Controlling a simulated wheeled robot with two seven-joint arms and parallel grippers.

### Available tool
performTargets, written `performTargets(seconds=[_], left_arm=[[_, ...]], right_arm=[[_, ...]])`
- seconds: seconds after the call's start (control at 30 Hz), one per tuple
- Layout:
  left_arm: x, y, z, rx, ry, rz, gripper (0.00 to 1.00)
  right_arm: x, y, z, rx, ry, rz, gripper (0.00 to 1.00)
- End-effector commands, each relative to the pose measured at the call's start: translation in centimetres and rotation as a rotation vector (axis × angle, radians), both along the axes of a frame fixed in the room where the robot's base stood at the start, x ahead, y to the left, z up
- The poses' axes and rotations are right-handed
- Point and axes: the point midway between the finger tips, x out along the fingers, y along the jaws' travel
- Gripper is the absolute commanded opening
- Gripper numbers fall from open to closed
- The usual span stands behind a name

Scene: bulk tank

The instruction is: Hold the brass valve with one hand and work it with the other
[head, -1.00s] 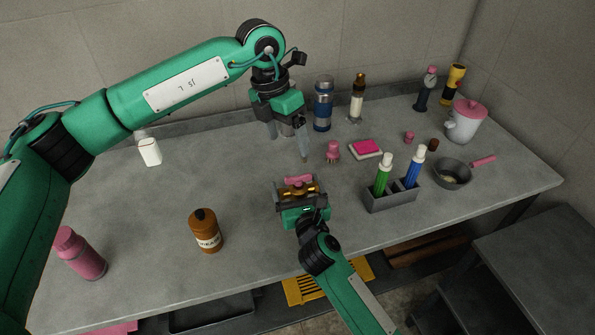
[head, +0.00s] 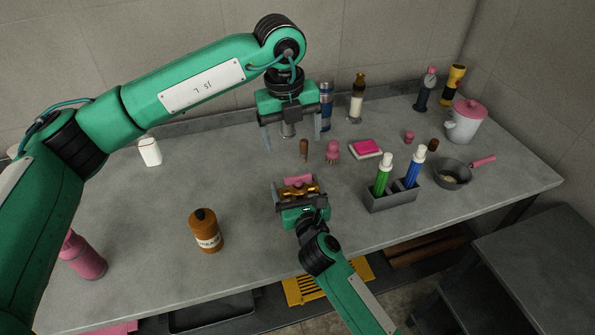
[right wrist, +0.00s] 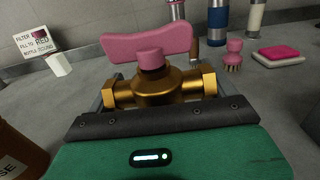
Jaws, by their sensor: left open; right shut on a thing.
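The brass valve (head: 299,190) has a gold body and a pink lever handle (head: 298,180). In the right wrist view the brass body (right wrist: 158,88) lies across the jaws, with the pink handle (right wrist: 148,44) on top behind it. My right gripper (head: 300,196) is shut on the valve body, low over the near middle of the table. My left gripper (head: 293,138) is open and empty, pointing down above the table behind the valve, apart from it. Its fingers are spread wide.
An orange bottle (head: 206,231) stands left of the valve. A grey holder (head: 391,200) with green and blue bottles stands to the right. A pink brush (head: 333,151) and a small brown thing (head: 304,149) stand behind the valve. A pan (head: 453,174) sits further right.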

Motion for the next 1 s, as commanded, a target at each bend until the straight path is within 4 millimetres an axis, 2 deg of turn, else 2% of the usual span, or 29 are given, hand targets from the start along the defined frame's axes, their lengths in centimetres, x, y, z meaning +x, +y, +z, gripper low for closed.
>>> performTargets(seconds=[0.4,0.53,0.7,1.0], left_arm=[[0.1,-0.7,-7.9,0.001,0.004,0.0,0.81],[0.2,-0.9,-9.7,0.0,0.003,0.0,0.81],[0.3,-1.0,-11.0,0.001,0.001,-0.002,0.81],[0.3,-1.1,-11.3,0.0,0.001,-0.002,0.81]], right_arm=[[0.0,0.0,-0.1,0.0,0.001,0.0,0.56],[0.0,0.0,-0.1,0.0,0.001,0.0,0.56],[0.0,0.0,-0.1,0.0,0.001,0.0,0.56],[0.0,0.0,-0.1,0.0,0.001,0.0,0.56]])
